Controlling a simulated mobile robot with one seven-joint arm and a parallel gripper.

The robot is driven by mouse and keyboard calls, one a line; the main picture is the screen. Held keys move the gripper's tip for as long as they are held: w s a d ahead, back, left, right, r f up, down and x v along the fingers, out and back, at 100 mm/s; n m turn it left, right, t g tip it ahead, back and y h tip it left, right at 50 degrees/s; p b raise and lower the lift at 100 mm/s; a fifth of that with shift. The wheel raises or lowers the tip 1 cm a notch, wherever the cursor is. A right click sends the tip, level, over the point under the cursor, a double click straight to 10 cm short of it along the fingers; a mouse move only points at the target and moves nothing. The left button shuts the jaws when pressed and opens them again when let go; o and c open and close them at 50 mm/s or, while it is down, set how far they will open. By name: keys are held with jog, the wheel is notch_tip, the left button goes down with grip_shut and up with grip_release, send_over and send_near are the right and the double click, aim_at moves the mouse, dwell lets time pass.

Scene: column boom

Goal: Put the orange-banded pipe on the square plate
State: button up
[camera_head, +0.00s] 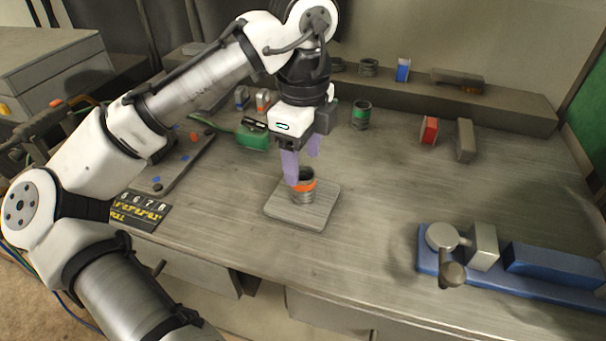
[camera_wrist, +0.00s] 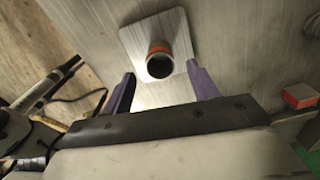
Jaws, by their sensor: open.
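The orange-banded pipe (camera_head: 303,190) is a short dark grey tube with an orange band. It stands upright on the square plate (camera_head: 313,214), a light grey plate with rounded corners on the workbench. My gripper (camera_head: 301,168) is open, with purple fingers just above and behind the pipe. In the wrist view the pipe (camera_wrist: 160,62) shows its open end, on the square plate (camera_wrist: 181,25). My fingers (camera_wrist: 160,84) are spread wide to either side, with nothing between their tips.
A green-banded pipe (camera_head: 361,115) stands behind to the right. A red block (camera_head: 429,130) and a grey block (camera_head: 465,140) stand farther right. A blue vise-like fixture (camera_head: 515,270) sits at front right. The bench's middle right is clear.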

aim_at(303, 173)
notch_tip(303, 173, up, 6)
jog(key=shift+f, duration=0.1)
